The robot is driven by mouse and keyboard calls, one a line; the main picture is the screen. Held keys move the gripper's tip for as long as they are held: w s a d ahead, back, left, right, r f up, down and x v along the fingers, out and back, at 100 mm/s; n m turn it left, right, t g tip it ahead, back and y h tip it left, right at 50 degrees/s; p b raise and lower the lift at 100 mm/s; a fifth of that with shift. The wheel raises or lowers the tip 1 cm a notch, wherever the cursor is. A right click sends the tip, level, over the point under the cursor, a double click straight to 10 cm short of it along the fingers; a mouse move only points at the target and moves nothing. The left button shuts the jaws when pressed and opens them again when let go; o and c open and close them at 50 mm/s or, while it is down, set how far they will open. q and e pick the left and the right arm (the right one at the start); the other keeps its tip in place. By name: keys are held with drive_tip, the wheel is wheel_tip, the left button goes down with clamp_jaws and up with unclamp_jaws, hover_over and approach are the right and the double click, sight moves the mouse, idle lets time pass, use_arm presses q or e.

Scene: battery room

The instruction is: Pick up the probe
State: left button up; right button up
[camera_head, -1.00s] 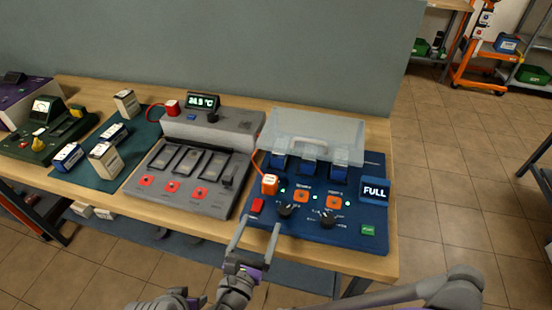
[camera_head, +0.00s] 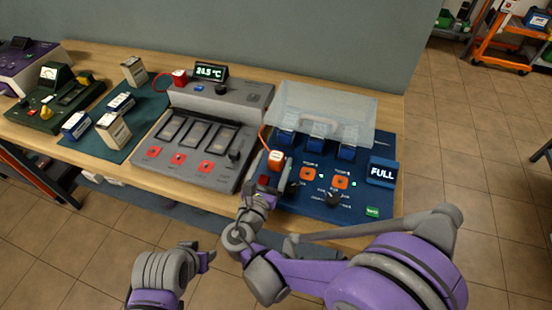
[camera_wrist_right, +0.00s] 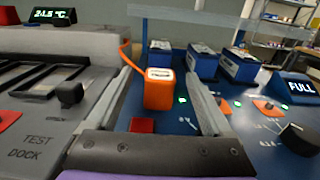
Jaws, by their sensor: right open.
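An orange block with a white top and an orange cord, apparently the probe (camera_head: 277,160), stands upright on the blue charger panel (camera_head: 300,202); it also shows in the right wrist view (camera_wrist_right: 158,92). My right gripper (camera_head: 274,174) is open, with one finger on each side of the block in the right wrist view (camera_wrist_right: 160,78). The fingers look apart from it, with a gap on both sides. A red block with a red cord (camera_head: 179,77) stands by the temperature display. My left gripper (camera_head: 207,256) is low in front of the table, its jaws unclear.
A clear raised lid (camera_head: 330,108) hangs over several blue batteries (camera_head: 317,145) behind the block. The grey test dock (camera_head: 190,165) is at left. A black knob (camera_head: 333,199) and FULL display (camera_head: 382,171) are at right.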

drive_tip(key=shift+x, duration=0.85)
clamp_jaws()
